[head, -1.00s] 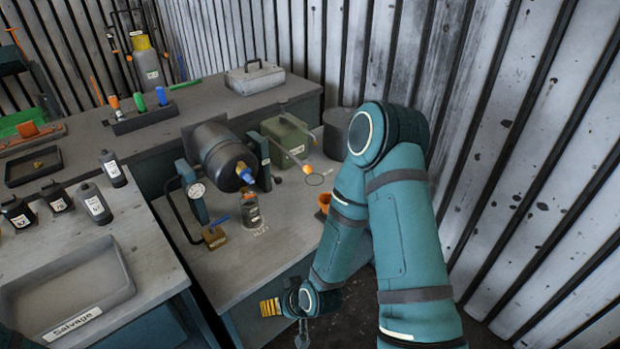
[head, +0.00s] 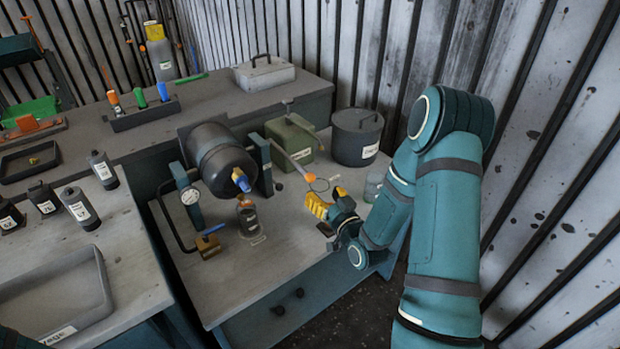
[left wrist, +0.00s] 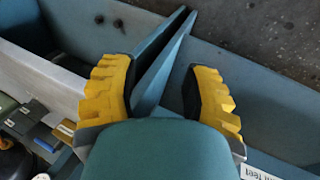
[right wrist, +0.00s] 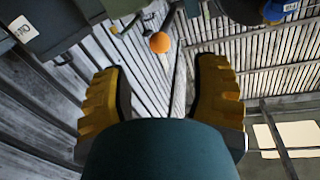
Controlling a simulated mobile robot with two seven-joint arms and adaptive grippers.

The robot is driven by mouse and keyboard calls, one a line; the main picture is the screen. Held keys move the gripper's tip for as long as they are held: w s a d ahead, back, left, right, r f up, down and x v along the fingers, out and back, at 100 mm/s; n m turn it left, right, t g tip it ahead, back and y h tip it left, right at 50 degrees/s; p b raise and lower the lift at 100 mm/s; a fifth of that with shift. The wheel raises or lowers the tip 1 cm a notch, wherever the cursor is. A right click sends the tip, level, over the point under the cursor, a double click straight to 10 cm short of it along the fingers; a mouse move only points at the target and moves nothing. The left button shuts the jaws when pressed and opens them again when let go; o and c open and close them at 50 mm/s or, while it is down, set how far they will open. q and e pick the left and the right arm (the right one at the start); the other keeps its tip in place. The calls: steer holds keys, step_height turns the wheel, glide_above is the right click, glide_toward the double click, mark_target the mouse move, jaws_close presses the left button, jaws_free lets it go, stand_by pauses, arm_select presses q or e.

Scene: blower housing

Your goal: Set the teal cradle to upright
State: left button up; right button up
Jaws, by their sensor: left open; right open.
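The teal cradle (head: 189,199) stands on the workbench, with teal posts on either side of a dark drum (head: 221,161). The drum lies tipped, its blue and yellow nozzle (head: 240,181) pointing down to the front. A rod with an orange ball knob (head: 309,177) sticks out on the cradle's right side. The knob also shows in the right wrist view (right wrist: 159,42), ahead of and between the fingertips. My right gripper (head: 317,205) is open and empty, just in front of the knob and apart from it. My left gripper (left wrist: 158,76) is open and empty, away from the cradle.
A small dark bottle (head: 248,218) stands below the nozzle, with a brass valve (head: 208,246) to its left. A green canister (head: 289,135) and a grey lidded pot (head: 356,137) stand behind the knob. A glass jar (head: 373,186) is right. The bench front is clear.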

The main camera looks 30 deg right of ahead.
mark_target(310, 175)
steer(key=w, duration=0.8)
steer(key=shift+w+d, duration=0.15)
steer(key=shift+d, duration=0.25)
jaws_close()
